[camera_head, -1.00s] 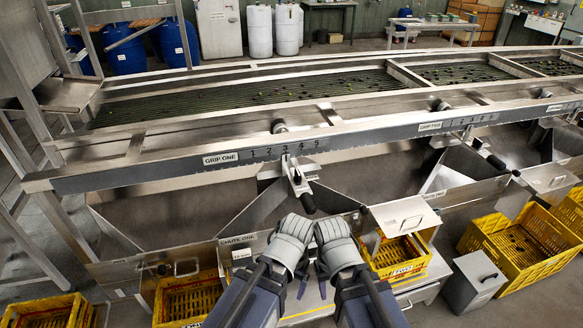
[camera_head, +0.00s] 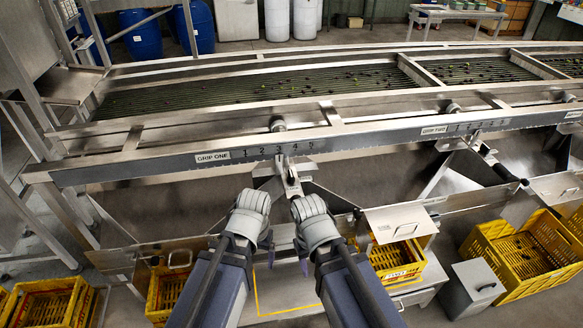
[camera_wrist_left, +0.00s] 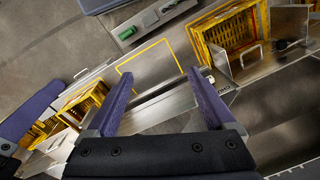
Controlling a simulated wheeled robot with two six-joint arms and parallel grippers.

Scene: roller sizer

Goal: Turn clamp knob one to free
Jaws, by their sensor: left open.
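The GRIP ONE rail (camera_head: 265,152) runs across the head view with a numbered scale. A metal clamp bracket (camera_head: 291,178) hangs on it near the mark 4. A dark handle end shows beside the bracket, partly hidden behind my right gripper. My left gripper (camera_head: 243,248) is below and left of the clamp, apart from it. In the left wrist view its two purple fingers (camera_wrist_left: 156,78) are spread with nothing between them. My right gripper (camera_head: 325,255) is just below the clamp. One finger points down, and its opening is not clear.
Yellow crates (camera_head: 400,262) stand under the chutes, with another crate (camera_head: 525,250) at the right. A grey lidded box (camera_head: 478,288) stands beside it. A yellow-outlined bare surface (camera_head: 285,290) lies below my grippers. The GRIP TWO clamp handle (camera_head: 505,172) sticks out at the right.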

